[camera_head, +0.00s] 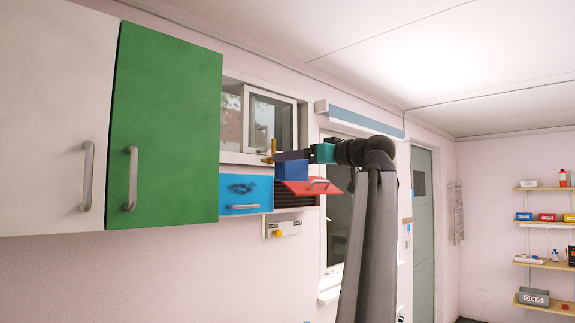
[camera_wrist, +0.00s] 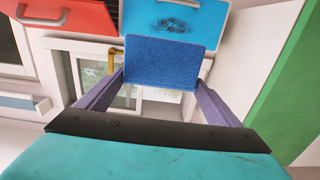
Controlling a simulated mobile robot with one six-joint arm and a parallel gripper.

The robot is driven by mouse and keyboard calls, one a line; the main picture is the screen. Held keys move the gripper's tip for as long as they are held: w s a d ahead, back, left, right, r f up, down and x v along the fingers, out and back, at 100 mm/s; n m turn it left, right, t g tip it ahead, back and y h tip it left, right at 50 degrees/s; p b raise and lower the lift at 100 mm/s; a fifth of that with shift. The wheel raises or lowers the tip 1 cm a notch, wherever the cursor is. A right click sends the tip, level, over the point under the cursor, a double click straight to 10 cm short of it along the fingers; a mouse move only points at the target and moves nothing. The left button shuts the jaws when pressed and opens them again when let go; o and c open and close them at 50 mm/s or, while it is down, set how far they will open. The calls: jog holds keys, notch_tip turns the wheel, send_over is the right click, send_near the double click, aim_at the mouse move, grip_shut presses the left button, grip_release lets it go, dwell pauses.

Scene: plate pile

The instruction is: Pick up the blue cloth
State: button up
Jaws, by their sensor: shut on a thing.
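The blue cloth (camera_head: 292,169) shows as a flat, blue rectangle in the head view, in front of the wall units. In the wrist view the cloth (camera_wrist: 168,62) is a textured blue slab spanning the space between my two purple fingers. My gripper (camera_wrist: 162,82) is shut on it, with one finger at each side edge. In the head view my gripper (camera_head: 290,155) reaches in from the right, beside the window, and the cloth partly hides its fingers. A blue cabinet front (camera_head: 233,196) with a dark smudge is close by; it also shows in the wrist view (camera_wrist: 205,22).
A red cabinet front (camera_head: 306,188) is tilted open beside the blue one. A green cabinet door (camera_head: 166,120) and a white one (camera_head: 50,110) stand at the left. A window (camera_head: 270,120) is behind my gripper. Shelves (camera_head: 545,189) are far right. Room right of my arm looks open.

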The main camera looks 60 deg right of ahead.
aim_at(279, 175)
jog(key=shift+s+a, duration=0.2)
jog(key=shift+s, duration=0.4)
dwell(0.3)
jog(key=shift+s+d+f+m+h, duration=0.15)
jog(key=shift+d+f+m+h, duration=0.3)
jog(key=shift+f+h, duration=0.3)
jog(key=shift+g, duration=0.3)
jog(key=w+f+p, duration=0.1)
jog(key=w, duration=0.1)
jog(key=w+a+f+p, duration=0.1)
jog(key=w, duration=0.1)
jog(key=w+a+p, duration=0.1)
jog(key=w+p, duration=0.1)
jog(key=shift+w+f, duration=0.4)
jog(key=w+a+y+p, duration=0.1)
jog(key=w+a+p, duration=0.1)
jog(key=w, duration=0.6)
jog(key=shift+a+f+n+p, duration=0.35)
jog(key=shift+a+n, duration=0.1)
jog(key=shift+a, duration=0.4)
jog(key=shift+w+d+y, duration=0.1)
jog(key=shift+y, duration=0.15)
